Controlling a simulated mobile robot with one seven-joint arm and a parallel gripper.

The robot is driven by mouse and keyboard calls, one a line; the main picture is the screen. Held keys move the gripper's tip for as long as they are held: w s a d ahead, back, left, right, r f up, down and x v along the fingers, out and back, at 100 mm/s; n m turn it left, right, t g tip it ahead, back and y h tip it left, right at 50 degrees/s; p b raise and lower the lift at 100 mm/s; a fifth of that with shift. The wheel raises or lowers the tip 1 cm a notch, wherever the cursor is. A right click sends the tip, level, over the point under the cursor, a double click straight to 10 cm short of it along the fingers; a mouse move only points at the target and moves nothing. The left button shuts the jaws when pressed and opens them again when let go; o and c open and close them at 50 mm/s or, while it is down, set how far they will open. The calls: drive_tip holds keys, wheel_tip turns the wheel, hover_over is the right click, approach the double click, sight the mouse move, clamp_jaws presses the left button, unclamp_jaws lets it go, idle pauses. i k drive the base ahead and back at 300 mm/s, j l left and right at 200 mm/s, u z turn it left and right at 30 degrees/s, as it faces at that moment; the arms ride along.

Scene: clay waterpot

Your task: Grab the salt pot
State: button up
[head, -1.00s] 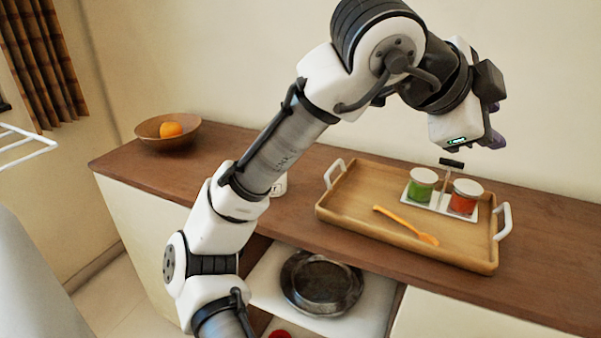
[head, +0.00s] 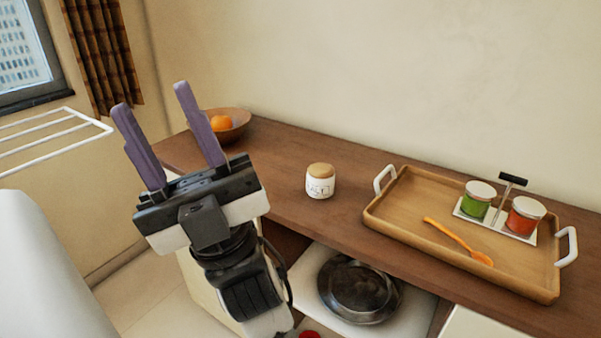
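The salt pot (head: 320,184) is a small white jar with a tan lid and dark lettering. It stands upright on the brown counter (head: 285,210), left of the wooden tray. My gripper (head: 150,100) is at the left of the view, with its two purple fingers spread wide and pointing up. It is open and empty, and apart from the salt pot, which lies to its right in the picture.
The wooden tray (head: 405,222) with white handles holds a green jar (head: 477,200), a red jar (head: 524,216) and an orange spoon (head: 458,241). A bowl (head: 236,124) with an orange (head: 221,123) stands at the far left. A dark pan (head: 360,290) sits below the counter. Counter around the pot is clear.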

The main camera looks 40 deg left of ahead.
sight(321, 178)
drive_tip(key=u, duration=1.3)
drive_tip(key=i+l, duration=0.25)
drive_tip(key=i+l+u, duration=0.1)
drive_tip(key=l, duration=0.35)
drive_tip(key=i+l, duration=0.3)
drive_tip(key=i+l+u, duration=0.05)
drive_tip(key=l, duration=0.05)
